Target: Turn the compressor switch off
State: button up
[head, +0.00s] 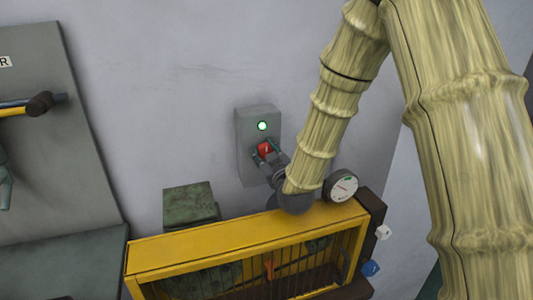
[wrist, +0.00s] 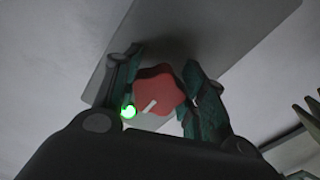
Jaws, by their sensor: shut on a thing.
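The compressor switch is a red lobed knob (head: 264,149) on a grey wall box (head: 243,140). A green lamp (head: 262,126) glows on the box above the knob. In the wrist view the red knob (wrist: 158,92) sits between the two dark green fingers, with a pale pointer mark slanting on its face. My gripper (head: 266,152) is shut on the knob, one finger on each side of it. The lit green lamp (wrist: 128,112) shows beside the left finger. Part of the knob is hidden by my gripper in the head view.
A yellow barred guard (head: 200,249) stands below the box, with a round gauge (head: 341,186) at its right end. A dark green block (head: 190,200) is behind it. A grey panel with a hammer (head: 40,104) is at left. The wall around the box is bare.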

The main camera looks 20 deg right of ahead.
aim_at(263, 118)
jog(key=shift+f, duration=0.1)
jog(key=o, duration=1.1)
jog(key=shift+d, duration=0.1)
jog(key=shift+r, duration=0.2)
jog(key=shift+r, duration=4.85)
